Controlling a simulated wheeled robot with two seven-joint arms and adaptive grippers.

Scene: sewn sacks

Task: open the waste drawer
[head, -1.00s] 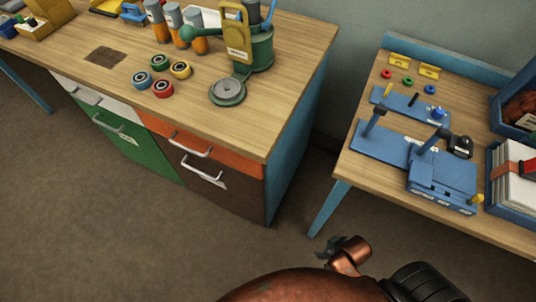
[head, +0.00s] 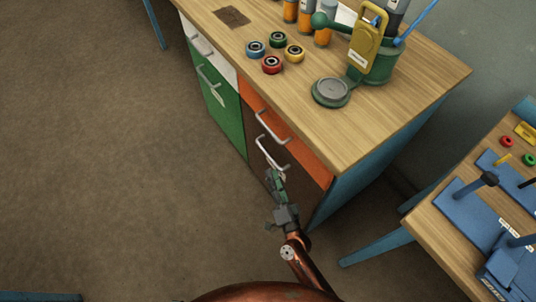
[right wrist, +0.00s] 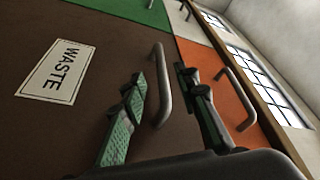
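The waste drawer is the brown front (head: 255,150) low on the workbench, below an orange drawer; it looks shut. Its white label (right wrist: 58,72) reading "WASTE" shows in the right wrist view. Its pale bar handle (right wrist: 162,85) shows between my right gripper's fingers in that view, and also in the head view (head: 270,155). My right gripper (head: 275,178) is at the handle from below; it also shows in the right wrist view (right wrist: 160,85), open, one finger on each side of the bar. I cannot tell whether they touch it. My left gripper is not in view.
The orange drawer (head: 300,150) with its own handle (head: 268,127) sits just above. A green front (head: 222,120) is to the left. A second table (head: 450,225) stands at the right. The floor (head: 110,170) to the left is clear.

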